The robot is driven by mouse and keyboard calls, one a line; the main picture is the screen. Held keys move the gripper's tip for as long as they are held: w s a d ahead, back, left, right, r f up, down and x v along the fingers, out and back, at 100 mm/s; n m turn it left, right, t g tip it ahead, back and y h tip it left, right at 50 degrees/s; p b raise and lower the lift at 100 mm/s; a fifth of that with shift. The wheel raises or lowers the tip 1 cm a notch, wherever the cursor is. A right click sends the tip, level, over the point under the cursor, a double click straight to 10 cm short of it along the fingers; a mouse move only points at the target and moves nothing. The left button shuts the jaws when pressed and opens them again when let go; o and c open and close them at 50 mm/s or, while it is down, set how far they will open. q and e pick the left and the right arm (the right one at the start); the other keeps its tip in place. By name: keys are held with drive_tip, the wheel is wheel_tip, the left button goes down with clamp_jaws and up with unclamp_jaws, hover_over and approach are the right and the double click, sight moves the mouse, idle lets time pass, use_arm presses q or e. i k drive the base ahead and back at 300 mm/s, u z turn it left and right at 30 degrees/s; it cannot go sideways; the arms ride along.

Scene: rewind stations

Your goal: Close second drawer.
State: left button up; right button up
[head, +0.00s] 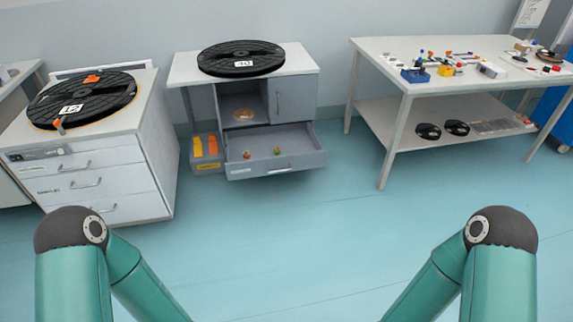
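In the head view a grey workstation at the back centre has one drawer (276,169) pulled out at its bottom. The open drawer holds two small items, one orange-brown (246,155) and one greenish (277,151). A grey cabinet (150,170) at the left has several drawers, all looking shut; its second drawer (85,182) has a bar handle. Which of these the task calls second, I cannot tell. My two green arms show at the lower left and lower right, apart from all furniture. Both grippers are outside the view.
Black reels lie on the left cabinet (82,100) and the centre worktop (241,59). A grey bin (206,160) with orange items stands left of the open drawer. A white table (440,66) with tools stands at the right. The blue-green floor (300,235) between is clear.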

sight(301, 148)
drive_tip(key=z, duration=0.15)
drive_tip(key=k, duration=0.6)
drive_tip(key=u, duration=0.4)
drive_tip(key=i, duration=2.9)
drive_tip(key=z, duration=0.45)
